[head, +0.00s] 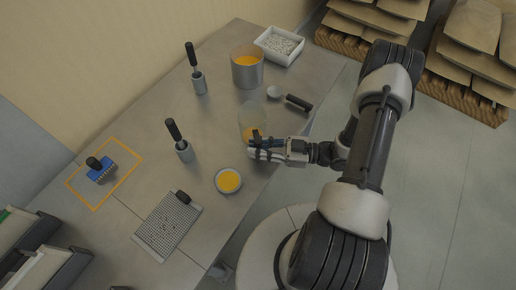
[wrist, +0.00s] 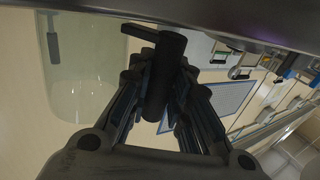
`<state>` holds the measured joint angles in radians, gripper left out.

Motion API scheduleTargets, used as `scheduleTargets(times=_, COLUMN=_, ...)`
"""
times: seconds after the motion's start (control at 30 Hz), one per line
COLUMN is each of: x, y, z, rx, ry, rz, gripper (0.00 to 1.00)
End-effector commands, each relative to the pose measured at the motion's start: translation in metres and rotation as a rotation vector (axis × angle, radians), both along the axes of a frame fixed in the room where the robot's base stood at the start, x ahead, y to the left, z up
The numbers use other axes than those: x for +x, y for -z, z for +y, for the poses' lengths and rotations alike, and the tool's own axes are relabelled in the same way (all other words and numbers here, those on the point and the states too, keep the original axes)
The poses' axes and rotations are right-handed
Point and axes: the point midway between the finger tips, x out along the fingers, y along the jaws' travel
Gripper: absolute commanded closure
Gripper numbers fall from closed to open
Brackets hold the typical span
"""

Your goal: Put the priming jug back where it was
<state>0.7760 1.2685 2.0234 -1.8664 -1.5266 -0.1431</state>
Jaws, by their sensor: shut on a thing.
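The priming jug appears to be the clear, pale vessel (head: 252,114) near the table's right edge, also seen at the left of the wrist view (wrist: 88,70). Orange-yellow shows at its lower part in the head view; I cannot tell if it is inside. My gripper (head: 256,148) is at the jug's near side. In the wrist view, my gripper (wrist: 160,92) is shut on a black upright handle (wrist: 168,62) beside the clear wall, apparently the jug's. The jug looks upright in the head view. I cannot tell whether its base touches the table.
On the metal table (head: 140,125) stand an orange-filled pot (head: 246,72), a white tray (head: 279,46), a scoop (head: 291,99), two black-handled cups (head: 199,83) (head: 185,152), an orange-filled dish (head: 228,181) and a grid plate (head: 166,226).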

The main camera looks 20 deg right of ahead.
Motion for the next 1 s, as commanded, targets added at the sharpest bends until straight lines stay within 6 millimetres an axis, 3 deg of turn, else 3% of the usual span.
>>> scheduleTargets(times=0.33, x=0.0003, y=0.0031, z=-0.0003, rx=0.000, ry=0.000, rz=-0.002, gripper=1.00)
scheduleTargets(times=0.37, x=0.0003, y=0.0035, z=-0.0003, rx=0.000, ry=0.000, rz=-0.001, gripper=0.81)
scheduleTargets(times=0.63, x=0.0003, y=0.0024, z=-0.0003, rx=0.000, ry=0.000, rz=-0.001, gripper=0.63)
scheduleTargets(times=1.0, x=0.0003, y=-0.0002, z=-0.0003, rx=0.000, ry=0.000, rz=-0.001, gripper=0.61)
